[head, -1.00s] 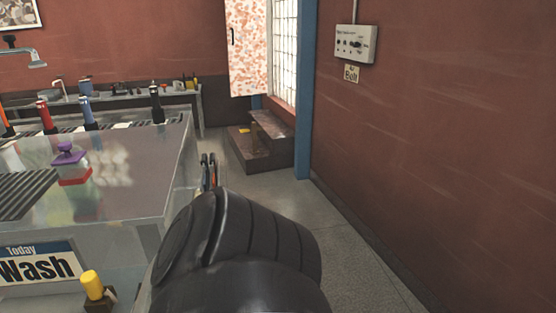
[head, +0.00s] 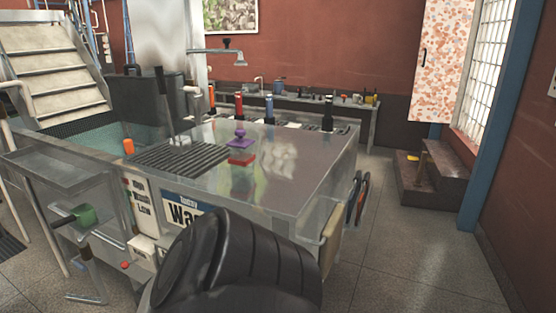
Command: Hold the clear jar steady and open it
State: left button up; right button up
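I cannot make out a clear jar for certain in the head view. A pale, blurry patch lies on the right part of the steel table (head: 315,158); I cannot tell whether it is glass or a reflection. A purple knobbed object (head: 239,138) stands near the table's middle, with a red block (head: 242,159) just in front of it. Neither of my grippers is in view. A large black rounded part, seemingly of my own arm, fills the bottom centre and hides the table's front.
Red (head: 239,105), blue (head: 269,110) and black (head: 328,113) bottle-like things line the table's back edge. A dark grate (head: 182,158) lies on the left. Tools (head: 357,200) hang at the right end. A step block (head: 432,180) stands by the window. Floor right of the table is clear.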

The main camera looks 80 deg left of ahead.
aim_at(241, 161)
jog(key=u, duration=2.45)
